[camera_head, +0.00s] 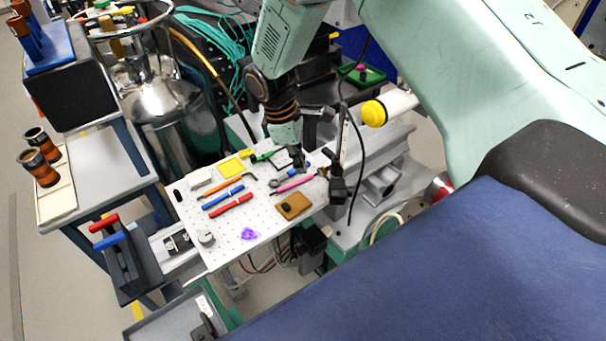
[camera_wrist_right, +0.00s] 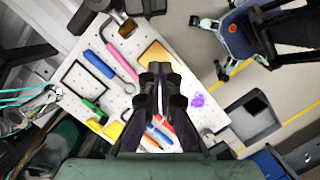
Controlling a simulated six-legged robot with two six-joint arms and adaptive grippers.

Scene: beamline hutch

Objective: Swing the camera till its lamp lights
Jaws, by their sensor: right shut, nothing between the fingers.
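My right gripper (camera_head: 299,163) hangs over the far part of a white perforated board (camera_head: 218,262), fingers pointing down. In the right wrist view its dark fingers (camera_wrist_right: 160,68) are together with nothing between them. Just right of it in the head view stands a dark upright assembly with a black block (camera_head: 338,190) at its lower end and a cable; this may be the camera, but I cannot tell for sure. I see no lit lamp on it. A black part with a brass-coloured end (camera_wrist_right: 126,26) shows at the top of the wrist view. My left gripper is not in view.
The board carries a blue pen (camera_head: 222,198), a red pen (camera_head: 231,206), a pink-handled tool (camera_head: 294,184), a brown block (camera_head: 293,206) and a yellow square (camera_head: 231,167). A yellow knob (camera_head: 374,113) sits right of the upright. A steel vessel (camera_head: 165,100) stands left.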

